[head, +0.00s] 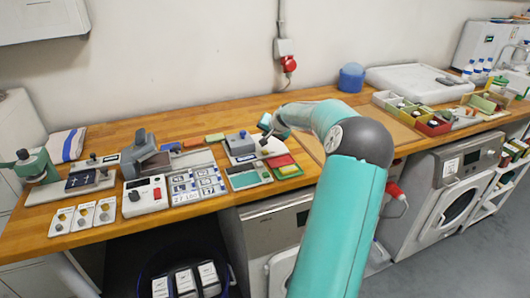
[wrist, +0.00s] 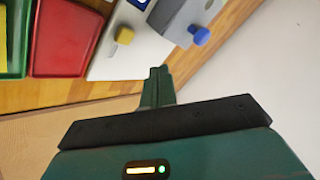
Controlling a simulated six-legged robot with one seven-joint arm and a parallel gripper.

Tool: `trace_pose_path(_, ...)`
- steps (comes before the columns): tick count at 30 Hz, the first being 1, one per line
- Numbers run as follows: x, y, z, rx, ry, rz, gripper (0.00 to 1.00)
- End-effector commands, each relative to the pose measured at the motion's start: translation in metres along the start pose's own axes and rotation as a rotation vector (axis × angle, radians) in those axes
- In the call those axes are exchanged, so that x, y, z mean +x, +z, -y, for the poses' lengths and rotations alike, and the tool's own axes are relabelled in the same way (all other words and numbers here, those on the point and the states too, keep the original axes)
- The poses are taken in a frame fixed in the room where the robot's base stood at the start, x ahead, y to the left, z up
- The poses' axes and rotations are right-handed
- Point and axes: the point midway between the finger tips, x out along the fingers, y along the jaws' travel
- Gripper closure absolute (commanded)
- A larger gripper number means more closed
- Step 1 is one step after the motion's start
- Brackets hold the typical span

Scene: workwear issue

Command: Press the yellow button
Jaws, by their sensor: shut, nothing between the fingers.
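The yellow button (wrist: 124,35) shows in the wrist view as a small knob on a white plate, ahead and to the left of my fingertips. In the head view my gripper (head: 264,138) is over the middle of the bench, beside a grey box on a white plate.
A blue knob (wrist: 201,34) on a grey block is right of the button. A red tray (wrist: 66,38) and a green tray (wrist: 17,40) lie to its left. A wall is behind the bench.

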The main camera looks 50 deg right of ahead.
Motion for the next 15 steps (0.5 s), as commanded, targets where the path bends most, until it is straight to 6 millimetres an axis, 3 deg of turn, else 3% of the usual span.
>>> trace_pose_path(6,0.021,0.016,-0.013,0.000,0.000,0.002,1.00)
trace_pose_path(15,0.033,0.024,-0.022,0.000,0.000,0.000,1.00)
